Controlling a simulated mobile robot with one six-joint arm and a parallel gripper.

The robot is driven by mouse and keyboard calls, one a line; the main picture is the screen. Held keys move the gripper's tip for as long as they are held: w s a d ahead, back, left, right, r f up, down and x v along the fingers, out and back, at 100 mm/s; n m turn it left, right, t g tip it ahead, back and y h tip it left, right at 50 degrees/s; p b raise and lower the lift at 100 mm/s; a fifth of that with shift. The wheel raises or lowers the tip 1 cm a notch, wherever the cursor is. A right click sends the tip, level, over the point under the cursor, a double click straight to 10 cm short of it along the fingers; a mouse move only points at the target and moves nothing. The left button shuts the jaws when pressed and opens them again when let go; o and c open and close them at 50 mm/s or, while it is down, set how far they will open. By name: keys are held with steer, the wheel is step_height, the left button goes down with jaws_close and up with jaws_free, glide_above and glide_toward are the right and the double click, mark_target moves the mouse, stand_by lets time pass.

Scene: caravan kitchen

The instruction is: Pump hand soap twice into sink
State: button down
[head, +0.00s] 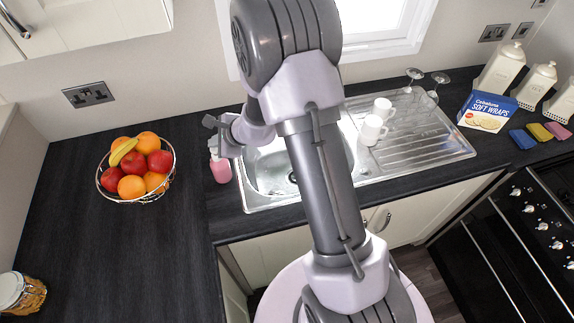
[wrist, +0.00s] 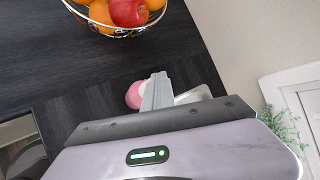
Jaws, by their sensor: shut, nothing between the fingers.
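The pink hand soap bottle (head: 221,171) stands upright on the dark worktop at the left edge of the steel sink (head: 252,195). Its pale pump top is partly hidden behind my gripper. My gripper (head: 210,121) is shut and empty, above and close to the pump top; I cannot tell whether they touch. In the wrist view, the shut fingers (wrist: 156,88) lie over the soap bottle (wrist: 133,96), and only part of its pink body shows beside them. My arm hides part of the sink basin.
A wire bowl (head: 151,199) of fruit stands left of the soap. White mugs (head: 372,130) and glasses (head: 414,75) are on the drainer, right of my arm. A glass jar (head: 24,293) is at the lower left. The worktop between jar and bowl is clear.

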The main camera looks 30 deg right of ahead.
steer(key=shift+f, duration=0.1)
steer(key=shift+f+b, duration=0.5)
steer(key=shift+b, duration=0.3)
steer(key=shift+r, duration=0.55)
step_height(320, 180, up, 6)
steer(key=p, duration=0.4)
steer(key=shift+r+p, duration=0.1)
steer(key=shift+p, duration=0.2)
